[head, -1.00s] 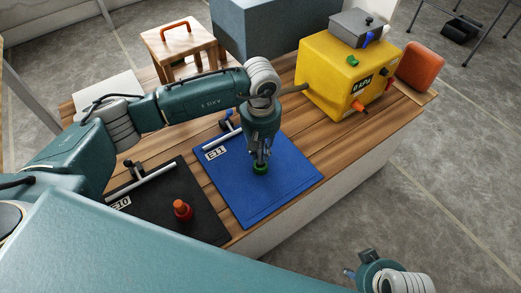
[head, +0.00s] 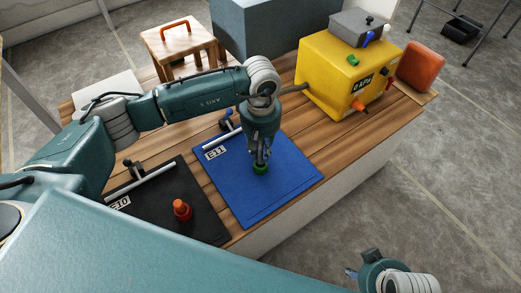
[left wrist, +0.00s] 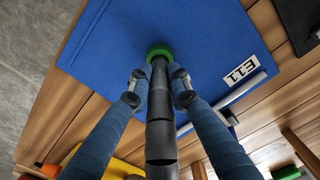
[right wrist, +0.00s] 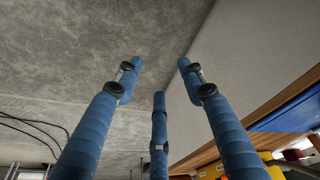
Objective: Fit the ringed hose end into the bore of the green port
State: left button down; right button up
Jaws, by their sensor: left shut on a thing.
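The green port (head: 261,168) stands on a blue mat (head: 285,186) marked E11. It also shows in the left wrist view (left wrist: 158,49), just beyond my fingertips. My left gripper (head: 260,157) points down right above the port and is shut on the dark ringed hose end (left wrist: 160,110). In the left wrist view the hose lies between the fingers, and its tip meets the port. I cannot tell how deep the tip sits in the bore. My right gripper (right wrist: 155,80) is open and empty, off the table's near side; part of it shows in the head view (head: 350,273).
An orange-red port (head: 182,211) stands on a black mat (head: 205,228) to the left. A yellow box (head: 325,85) with a gauge reading and a red-orange block (head: 420,67) are at the back right. A wooden stool (head: 180,47) is behind. The blue mat's front is bare.

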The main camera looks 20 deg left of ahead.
jog(key=shift+s+f, duration=0.1)
dwell(0.6)
jog(key=shift+d, duration=0.1)
jog(key=shift+r, duration=0.95)
pick_arm(q)
jog(key=shift+b, duration=0.3)
pick_arm(e)
jog(key=shift+s+f, duration=0.2)
jog(key=shift+s, duration=0.05)
pick_arm(q)
jog(key=shift+f, duration=0.1)
jog(key=shift+f+b, duration=0.15)
jog(key=shift+b, duration=0.2)
pick_arm(e)
jog(key=shift+r, duration=0.65)
pick_arm(q)
jog(key=shift+f+b, duration=0.7)
jog(key=shift+f, duration=0.05)
pick_arm(e)
jog(key=shift+s+f, duration=0.15)
